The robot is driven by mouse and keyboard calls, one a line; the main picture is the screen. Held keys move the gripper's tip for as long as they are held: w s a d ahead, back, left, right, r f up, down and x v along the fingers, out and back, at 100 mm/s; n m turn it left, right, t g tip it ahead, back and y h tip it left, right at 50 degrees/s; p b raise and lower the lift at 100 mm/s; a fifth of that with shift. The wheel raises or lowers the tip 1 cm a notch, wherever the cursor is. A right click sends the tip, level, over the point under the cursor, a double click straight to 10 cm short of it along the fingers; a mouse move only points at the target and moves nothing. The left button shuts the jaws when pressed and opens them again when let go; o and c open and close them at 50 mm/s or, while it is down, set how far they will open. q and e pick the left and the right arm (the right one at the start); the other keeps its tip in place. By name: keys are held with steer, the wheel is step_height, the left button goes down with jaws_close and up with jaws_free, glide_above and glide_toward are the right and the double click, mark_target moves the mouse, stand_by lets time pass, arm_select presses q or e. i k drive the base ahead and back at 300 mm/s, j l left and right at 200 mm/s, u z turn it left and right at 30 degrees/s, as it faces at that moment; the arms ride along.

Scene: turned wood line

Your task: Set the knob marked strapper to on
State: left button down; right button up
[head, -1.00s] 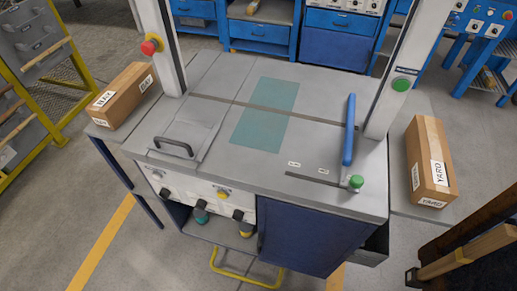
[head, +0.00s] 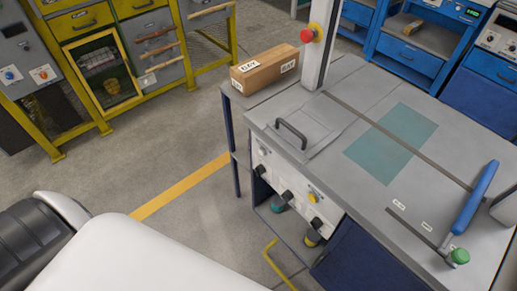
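A white control panel (head: 297,192) runs along the front edge of the grey workbench (head: 345,100). It carries dark knobs, among them a black knob (head: 286,197) and another black knob (head: 316,224), and a yellow button (head: 312,197). Their markings are too small to read. A grey cabinet at the far left has a blue knob (head: 11,76) and an orange knob (head: 43,74) on white plates, also unreadable. I cannot tell which knob is marked strapper. Neither of my grippers is in view.
A cardboard box (head: 265,72) sits on a side shelf left of the bench. A red stop button (head: 307,36) is on the post. A blue lever (head: 475,199) lies at the bench's right. Yellow-framed cabinets (head: 105,75) stand at the back left. Open floor (head: 150,155) lies between.

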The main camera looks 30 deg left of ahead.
mark_target(260, 170)
steer(key=j+u, duration=0.15)
steer(key=u, duration=0.65)
